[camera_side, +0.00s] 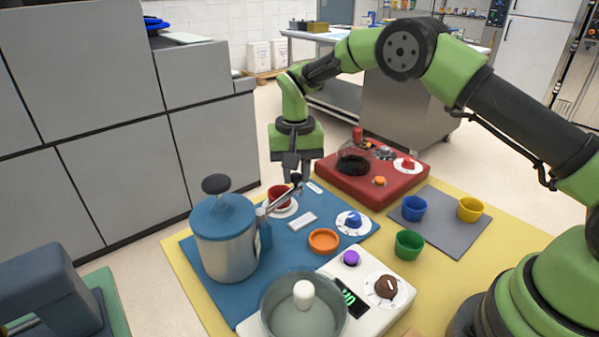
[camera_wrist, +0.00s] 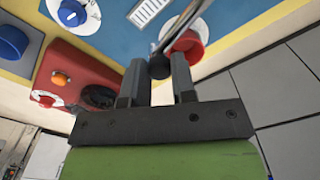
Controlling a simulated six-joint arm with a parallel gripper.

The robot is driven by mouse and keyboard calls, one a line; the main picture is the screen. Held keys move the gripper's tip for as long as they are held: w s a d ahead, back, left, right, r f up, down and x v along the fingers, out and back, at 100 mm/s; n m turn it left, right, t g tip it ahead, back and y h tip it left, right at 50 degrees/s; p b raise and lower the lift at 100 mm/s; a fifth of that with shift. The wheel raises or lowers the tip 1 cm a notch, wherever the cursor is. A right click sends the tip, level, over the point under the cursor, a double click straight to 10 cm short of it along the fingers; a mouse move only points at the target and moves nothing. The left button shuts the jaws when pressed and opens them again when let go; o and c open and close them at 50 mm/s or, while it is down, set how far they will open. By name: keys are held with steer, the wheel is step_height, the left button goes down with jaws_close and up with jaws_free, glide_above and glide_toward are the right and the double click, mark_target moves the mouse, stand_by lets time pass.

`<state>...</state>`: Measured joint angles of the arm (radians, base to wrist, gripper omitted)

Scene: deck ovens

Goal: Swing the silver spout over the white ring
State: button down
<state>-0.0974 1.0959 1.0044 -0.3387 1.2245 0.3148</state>
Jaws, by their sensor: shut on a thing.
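The silver spout (camera_side: 279,202) runs up and out from the blue-lidded steel pot (camera_side: 225,243) and ends in a black knob (camera_side: 297,179). My gripper (camera_side: 294,174) points down and is shut on this knob; in the wrist view the knob (camera_wrist: 160,67) sits between my gripper's fingers (camera_wrist: 160,72). A white ring (camera_side: 287,212) lies on the blue mat with a red cup (camera_side: 278,196) at it. In the wrist view the spout (camera_wrist: 178,27) passes beside the red cup (camera_wrist: 190,46), and the ring (camera_wrist: 184,28) is partly hidden.
A red base with a dark glass pot (camera_side: 353,162) stands behind. On the blue mat are an orange dish (camera_side: 323,240) and a blue dial (camera_side: 353,220). A glass bowl (camera_side: 276,312) stands in front. Blue (camera_side: 413,208), yellow (camera_side: 470,209) and green (camera_side: 408,244) cups stand right.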

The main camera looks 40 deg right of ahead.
steer(key=shift+w+a+n, duration=0.35)
steer(key=shift+w+n, duration=0.4)
steer(key=shift+n, duration=0.15)
steer(key=shift+w+a+n, duration=0.3)
steer(key=shift+w+n, duration=0.4)
steer(key=shift+n, duration=0.2)
steer(key=c, duration=0.9)
jaws_free()
steer(key=shift+c, duration=0.2)
